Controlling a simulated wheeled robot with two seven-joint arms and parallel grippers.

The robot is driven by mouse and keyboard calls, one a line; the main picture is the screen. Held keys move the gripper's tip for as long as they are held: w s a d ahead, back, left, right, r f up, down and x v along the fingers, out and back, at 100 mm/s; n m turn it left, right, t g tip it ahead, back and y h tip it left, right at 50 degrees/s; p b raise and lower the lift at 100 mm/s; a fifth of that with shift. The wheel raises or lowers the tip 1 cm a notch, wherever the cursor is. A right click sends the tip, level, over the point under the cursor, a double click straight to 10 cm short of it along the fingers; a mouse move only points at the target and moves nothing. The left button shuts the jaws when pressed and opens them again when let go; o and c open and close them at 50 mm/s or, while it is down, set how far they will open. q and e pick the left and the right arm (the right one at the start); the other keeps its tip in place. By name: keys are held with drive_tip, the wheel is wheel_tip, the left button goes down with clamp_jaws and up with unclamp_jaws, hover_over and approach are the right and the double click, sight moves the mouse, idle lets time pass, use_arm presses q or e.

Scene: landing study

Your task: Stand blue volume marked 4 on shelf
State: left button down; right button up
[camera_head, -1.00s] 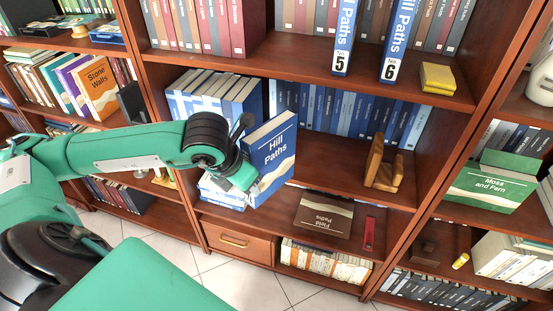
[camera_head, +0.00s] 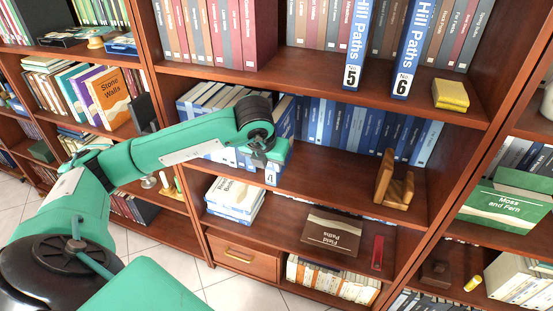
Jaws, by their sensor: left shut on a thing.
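The blue volume marked 4 (camera_head: 271,177) is upright at the middle shelf (camera_head: 335,172), with its spine and number facing out. My left gripper (camera_head: 268,156) is shut on it and covers much of its spine. The volume is just right of a row of blue-and-white books (camera_head: 205,98). I cannot tell whether its bottom touches the shelf board or whether it touches the row.
A wooden bookend (camera_head: 393,182) stands on the right of the middle shelf, with bare board left of it. Blue books (camera_head: 345,128) line the back. Below are a white-blue stack (camera_head: 232,198) and a dark Field Paths book (camera_head: 332,235).

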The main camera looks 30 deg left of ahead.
use_arm(q)
drive_tip(key=w, duration=0.2)
drive_tip(key=w+a, duration=0.1)
drive_tip(key=w, duration=0.2)
drive_tip(key=shift+r, duration=0.1)
drive_tip(key=shift+a+f, duration=0.1)
drive_tip(key=shift+f, duration=1.7)
use_arm(e)
drive_tip(key=shift+w+f, duration=0.1)
drive_tip(key=shift+f, duration=0.55)
use_arm(q)
drive_tip(key=c, duration=1.1)
unclamp_jaws()
drive_tip(key=shift+s, duration=0.1)
